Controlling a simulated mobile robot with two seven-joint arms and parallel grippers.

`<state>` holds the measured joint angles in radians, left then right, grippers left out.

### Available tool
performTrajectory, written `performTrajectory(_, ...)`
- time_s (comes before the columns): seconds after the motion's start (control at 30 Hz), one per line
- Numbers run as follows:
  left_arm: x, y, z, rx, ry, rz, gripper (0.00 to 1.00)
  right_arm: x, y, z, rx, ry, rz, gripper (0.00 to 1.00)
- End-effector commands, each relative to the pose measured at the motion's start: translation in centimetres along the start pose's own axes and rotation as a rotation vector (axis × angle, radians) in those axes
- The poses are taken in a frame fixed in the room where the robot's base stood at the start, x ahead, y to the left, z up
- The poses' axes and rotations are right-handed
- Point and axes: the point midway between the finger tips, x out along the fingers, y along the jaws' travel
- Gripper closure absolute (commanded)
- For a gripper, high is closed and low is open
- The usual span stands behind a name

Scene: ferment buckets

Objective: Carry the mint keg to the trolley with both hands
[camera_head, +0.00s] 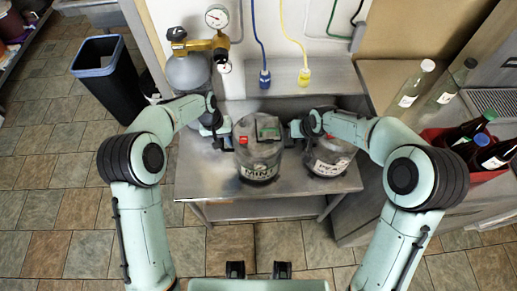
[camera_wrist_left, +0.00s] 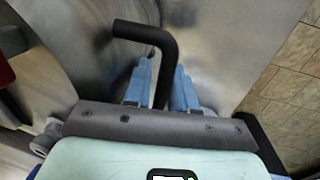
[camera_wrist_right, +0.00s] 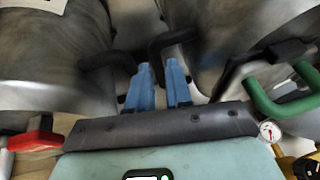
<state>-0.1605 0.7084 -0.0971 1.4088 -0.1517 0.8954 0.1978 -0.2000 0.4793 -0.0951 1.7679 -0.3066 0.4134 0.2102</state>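The mint keg (camera_head: 258,168) is a grey metal keg marked MINT, upright on a steel bench (camera_head: 205,180). My left gripper (camera_head: 219,134) is at its left side. In the left wrist view, the keg's black bent handle (camera_wrist_left: 150,34) runs between the blue fingers (camera_wrist_left: 162,80) and fills the gap. My right gripper (camera_head: 296,128) is between the mint keg and a second labelled keg (camera_head: 328,160). In the right wrist view, a black handle of the mint keg (camera_wrist_right: 220,35) meets the narrow gap between the fingertips (camera_wrist_right: 160,72); contact is unclear. I cannot identify a trolley.
The second keg stands close at right, leaving little room for my right gripper. A gas cylinder with a gauge (camera_head: 217,17) stands behind left. A black bin (camera_head: 108,82) is on the floor at left. A red crate of bottles (camera_head: 480,152) is at right.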

Motion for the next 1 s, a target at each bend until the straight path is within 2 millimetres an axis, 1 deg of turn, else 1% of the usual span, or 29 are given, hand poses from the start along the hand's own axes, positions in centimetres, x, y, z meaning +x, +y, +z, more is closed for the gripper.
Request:
performTrajectory(0.27,0.16,-0.01,0.0,0.0,0.0,0.0,0.75,0.13,0.03,-0.03,0.001,0.001,0.0,0.81)
performTrajectory(0.3,0.15,0.0,0.0,0.0,0.0,0.0,0.78,0.12,0.03,-0.03,0.001,0.001,0.0,0.84)
performTrajectory(0.33,0.15,-0.01,0.0,0.0,0.0,0.0,0.88,0.12,0.02,-0.03,0.001,0.001,0.0,0.94)
performTrajectory(0.37,0.15,0.0,-0.01,0.0,0.0,0.0,0.97,0.12,0.02,-0.02,0.001,0.001,0.0,1.0)
performTrajectory(0.4,0.14,0.0,-0.01,0.0,0.0,0.0,1.0,0.12,0.03,-0.02,0.001,0.001,0.0,1.0)
performTrajectory(1.0,0.09,0.0,-0.02,0.0,0.001,0.0,1.0,0.1,0.02,0.01,0.001,0.0,0.0,1.0)
